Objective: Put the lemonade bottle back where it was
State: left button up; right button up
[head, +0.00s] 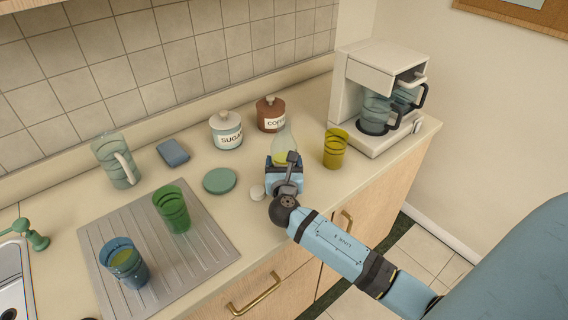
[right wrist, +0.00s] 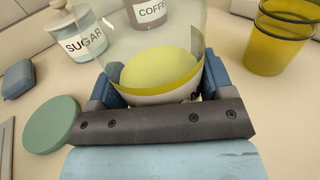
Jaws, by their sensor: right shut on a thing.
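The lemonade bottle (head: 284,143) is clear glass with yellow liquid low inside. It stands upright on the counter, or very close to it; I cannot tell if its base touches. My right gripper (head: 284,172) is around its lower part and shut on it. In the right wrist view the bottle (right wrist: 155,62) fills the middle between the blue fingers, its label mostly hidden. My left gripper is not in view.
Sugar jar (head: 227,132) and coffee jar (head: 270,115) stand behind the bottle. A yellow glass (head: 335,148) and coffee maker (head: 354,70) are right. Left are a green disc (head: 219,181), blue cloth (head: 173,152), pitcher (head: 112,164), and drainboard (head: 205,252) with green (head: 172,210) and blue (head: 126,264) glasses.

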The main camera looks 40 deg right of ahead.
jog(key=shift+f, duration=0.15)
jog(key=o, duration=1.3)
jog(key=shift+c, duration=0.2)
jog(key=shift+r, duration=0.3)
jog(key=b+v, duration=0.1)
jog(key=v, duration=1.1)
jog(key=shift+f, duration=0.1)
